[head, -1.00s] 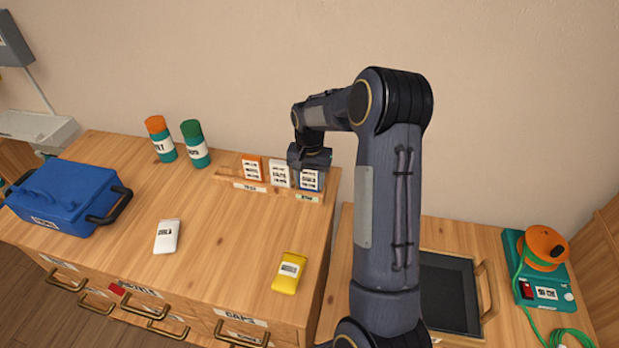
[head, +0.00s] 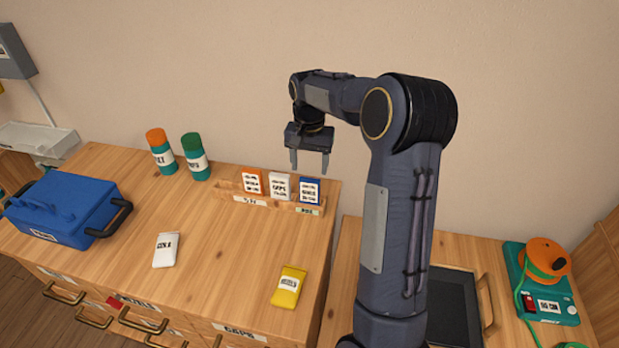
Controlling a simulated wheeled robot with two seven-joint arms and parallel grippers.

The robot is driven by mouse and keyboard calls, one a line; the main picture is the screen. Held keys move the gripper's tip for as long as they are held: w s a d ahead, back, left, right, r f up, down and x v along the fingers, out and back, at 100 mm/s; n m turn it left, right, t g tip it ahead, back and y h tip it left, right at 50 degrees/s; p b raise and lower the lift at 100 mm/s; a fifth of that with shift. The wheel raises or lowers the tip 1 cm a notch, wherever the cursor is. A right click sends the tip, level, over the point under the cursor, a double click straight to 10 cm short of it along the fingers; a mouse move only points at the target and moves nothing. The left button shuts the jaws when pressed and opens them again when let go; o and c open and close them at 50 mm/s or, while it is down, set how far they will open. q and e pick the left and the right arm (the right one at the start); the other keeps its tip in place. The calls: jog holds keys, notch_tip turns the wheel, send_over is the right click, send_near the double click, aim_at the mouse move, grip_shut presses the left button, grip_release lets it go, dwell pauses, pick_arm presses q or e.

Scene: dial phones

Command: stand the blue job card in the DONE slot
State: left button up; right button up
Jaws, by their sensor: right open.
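My left gripper is not in view.
A blue toolbox (head: 66,204) stands at the left of the wooden cabinet. Two canisters, orange-capped (head: 161,152) and green-capped (head: 195,157), stand behind. A white packet (head: 165,250) and yellow packet (head: 289,287) lie in front. A black tray (head: 455,305) is at right.

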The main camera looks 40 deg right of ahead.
jog(key=shift+r, duration=0.85)
jog(key=s+a+r+n+t+y, duration=0.1)
jog(key=s+a+r+n+t, duration=0.15)
jog(key=s+a+r, duration=0.45)
jog(key=s+a+f+n+t+y, duration=0.1)
jog(key=s+a+f+n, duration=0.1)
jog(key=s+a, duration=0.4)
jog(key=s+a+f+n+t+y, duration=0.1)
jog(key=s+a+f+n+t, duration=0.1)
jog(key=s+a+n, duration=0.2)
jog(key=s+a, duration=0.3)
jog(key=s, duration=0.5)
jog(key=shift+s+a+f+y, duration=0.3)
jog(key=shift+y, duration=0.1)
